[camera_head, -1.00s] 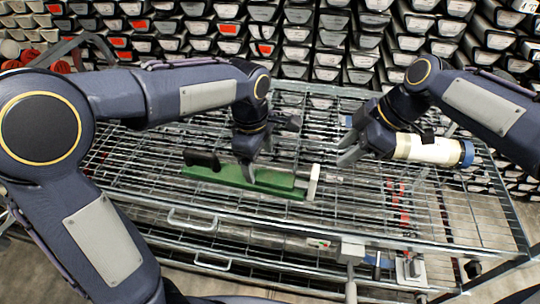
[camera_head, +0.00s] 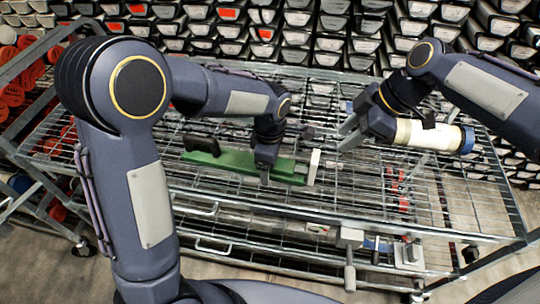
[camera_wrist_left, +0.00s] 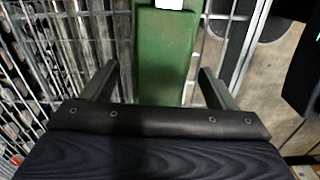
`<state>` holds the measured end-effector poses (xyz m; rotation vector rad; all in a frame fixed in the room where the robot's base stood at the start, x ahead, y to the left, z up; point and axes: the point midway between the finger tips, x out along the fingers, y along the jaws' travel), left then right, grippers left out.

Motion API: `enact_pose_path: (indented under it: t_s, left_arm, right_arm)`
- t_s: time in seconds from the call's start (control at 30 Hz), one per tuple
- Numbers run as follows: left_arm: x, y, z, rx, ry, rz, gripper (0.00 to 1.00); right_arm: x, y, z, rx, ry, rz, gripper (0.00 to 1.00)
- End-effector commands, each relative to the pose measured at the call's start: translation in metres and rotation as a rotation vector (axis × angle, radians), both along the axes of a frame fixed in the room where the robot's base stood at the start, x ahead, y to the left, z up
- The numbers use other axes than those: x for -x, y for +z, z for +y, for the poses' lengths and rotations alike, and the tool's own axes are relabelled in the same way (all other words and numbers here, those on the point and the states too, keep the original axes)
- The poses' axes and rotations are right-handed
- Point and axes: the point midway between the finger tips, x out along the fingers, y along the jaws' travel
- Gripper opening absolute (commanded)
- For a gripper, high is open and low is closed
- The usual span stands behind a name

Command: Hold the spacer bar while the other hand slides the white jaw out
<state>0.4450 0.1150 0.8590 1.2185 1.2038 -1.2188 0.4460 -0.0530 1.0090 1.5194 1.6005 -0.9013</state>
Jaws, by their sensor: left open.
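The green spacer bar (camera_head: 236,161) lies on the wire rack in the head view, with a black upright block (camera_head: 202,146) at its left end. The white jaw (camera_head: 314,166) stands upright at its right end. My left gripper (camera_head: 265,176) is over the bar, nearer its right half. In the left wrist view the bar (camera_wrist_left: 165,55) runs between the open fingers, with a gap on both sides. A white patch at the top edge there is cut off. My right gripper (camera_head: 347,135) is open and empty, above and right of the white jaw, apart from it.
The wire rack (camera_head: 345,205) is mostly bare around the bar. Racked liners with pale ends (camera_head: 300,20) fill the back. Red-capped tubes (camera_head: 12,95) are at the far left.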

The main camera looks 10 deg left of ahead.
Motion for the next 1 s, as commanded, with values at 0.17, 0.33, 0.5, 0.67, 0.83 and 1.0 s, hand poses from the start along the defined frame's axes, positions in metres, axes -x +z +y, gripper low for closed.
enact_pose_path:
  t_s: [0.17, 0.33, 0.5, 0.67, 0.83, 1.0]
  left_arm:
    - [0.0, -0.0001, -0.0001, 0.0, 0.0, 0.0, 0.8]
    - [-0.0001, 0.0001, -0.0001, 0.0, -0.001, 0.0, 0.6]
    - [-0.0001, 0.0002, -0.0001, 0.0, -0.001, 0.0, 0.38]
    - [-0.0001, 0.0003, -0.0001, 0.0, -0.001, -0.001, 0.17]
    - [-0.0002, 0.0004, -0.0001, 0.0, -0.001, -0.001, 0.13]
    - [-0.0003, 0.0005, -0.0001, 0.001, -0.001, -0.001, 0.13]
  right_arm:
    - [0.0, 0.0, 0.0, 0.0, 0.0, 0.0, 0.36]
    - [0.0, 0.0, 0.0, 0.0, 0.0, 0.0, 0.36]
    - [0.0, 0.0, 0.0, 0.0, 0.0, 0.0, 0.36]
    - [0.0, 0.0, 0.0, 0.0, 0.0, 0.0, 0.36]
    - [0.0, 0.0, 0.0, 0.0, 0.0, 0.0, 0.36]
    - [0.0, 0.0001, 0.0, 0.0, 0.0, 0.0, 0.36]
